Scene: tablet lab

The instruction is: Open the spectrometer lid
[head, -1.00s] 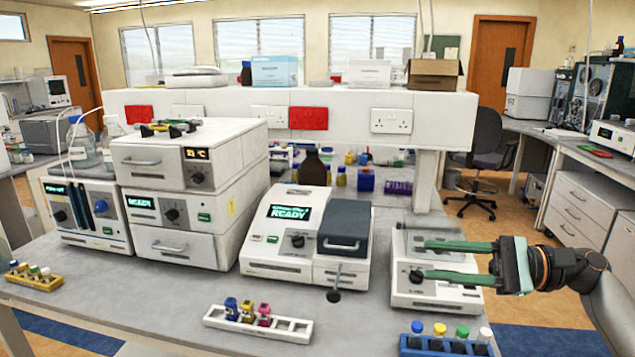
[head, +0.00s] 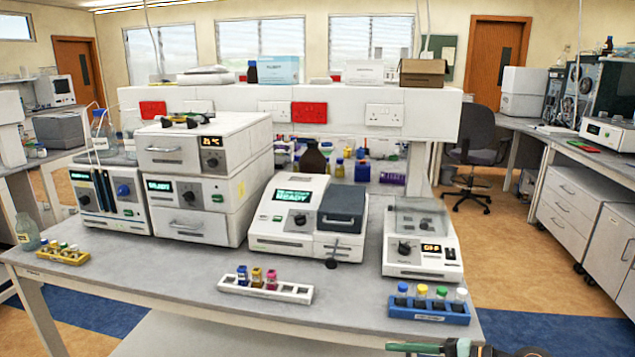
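The spectrometer (head: 275,240) is a white bench instrument in the middle of the table, with a lit green display that reads READY. Its dark grey lid (head: 343,204) lies shut on the right half, with a light handle along its front edge. A black knob (head: 331,263) on a short stem sticks out below the lid. My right gripper (head: 418,348) shows only as a green finger at the bottom edge of the head view, well in front of and below the spectrometer. Most of it is cut off by the frame. My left gripper is not in view.
A white device with a clear cover (head: 422,218) stands right of the spectrometer; stacked white units (head: 205,180) stand left. In front are a white rack (head: 297,293) with coloured vials and a blue rack (head: 429,314) with capped tubes. Bare tabletop lies between the racks and the spectrometer.

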